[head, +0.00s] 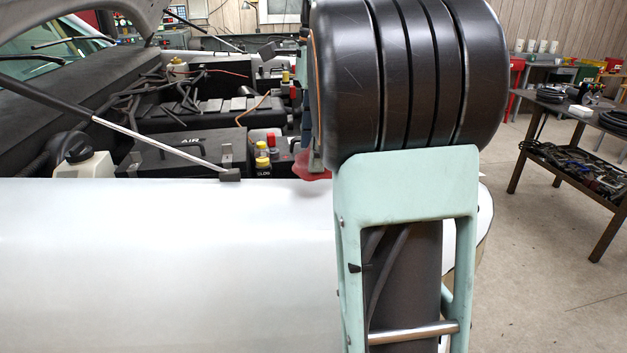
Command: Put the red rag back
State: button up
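The red rag (309,170) shows in the head view as a small red patch at the inner edge of the white fender, just left of my arm. Much of it is hidden behind my arm. A narrow strip of my gripper (316,158) shows directly above the rag, its tip at or against the cloth. The rest of the gripper is hidden behind the large dark joint of my arm. I cannot tell whether its fingers are open or closed on the rag, or whether the rag is lifted or resting.
The white fender (160,260) fills the lower left and is bare. Behind it lies the open engine bay with a black battery box (180,150), yellow-capped and red-capped bottles (266,157), and a prop rod (150,138). A dark workbench (570,160) stands right, beyond clear floor.

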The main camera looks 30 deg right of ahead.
jog(key=shift+s+a+f, duration=0.15)
jog(key=shift+s+f, duration=0.45)
jog(key=shift+f, duration=0.15)
jog(key=shift+s+f, duration=0.15)
jog(key=shift+f, duration=1.45)
jog(key=shift+f+b, duration=0.35)
jog(key=shift+b, duration=0.05)
jog(key=o, duration=1.1)
jog(key=shift+r, duration=0.15)
jog(key=r+p, duration=0.1)
jog(key=r, duration=0.7)
jog(key=r+p, duration=0.1)
jog(key=r, duration=0.3)
jog(key=shift+s+d+r+p, duration=0.1)
jog(key=shift+d+r+p, duration=0.1)
jog(key=shift+d+p, duration=0.15)
